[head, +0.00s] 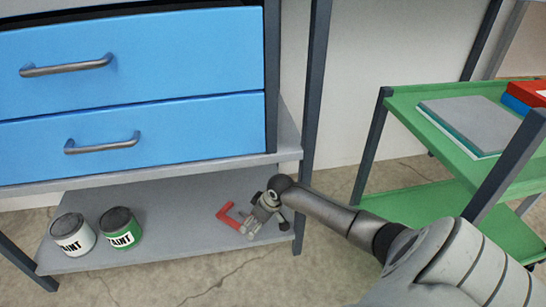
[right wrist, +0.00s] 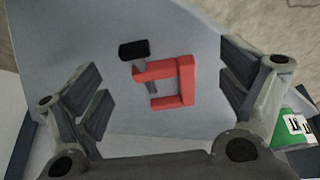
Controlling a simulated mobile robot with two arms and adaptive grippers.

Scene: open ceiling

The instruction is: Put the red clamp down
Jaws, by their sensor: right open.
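The red clamp (head: 227,217) is at the right part of the grey lower shelf (head: 180,205), under the blue drawers. In the right wrist view the clamp (right wrist: 186,84) shows its red C-shaped frame, grey screw and black handle against the grey shelf surface. My right gripper (head: 255,218) is just right of the clamp in the head view and partly covers it. In the right wrist view its fingers (right wrist: 165,84) are spread wide on both sides of the clamp, with gaps and nothing between them touching. My left gripper is not in view.
A white paint can (head: 72,236) and a green paint can (head: 120,230) stand on the shelf's left part. A dark post (head: 315,90) rises near my right forearm. A green cart (head: 425,115) with books stands right. The shelf's middle is clear.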

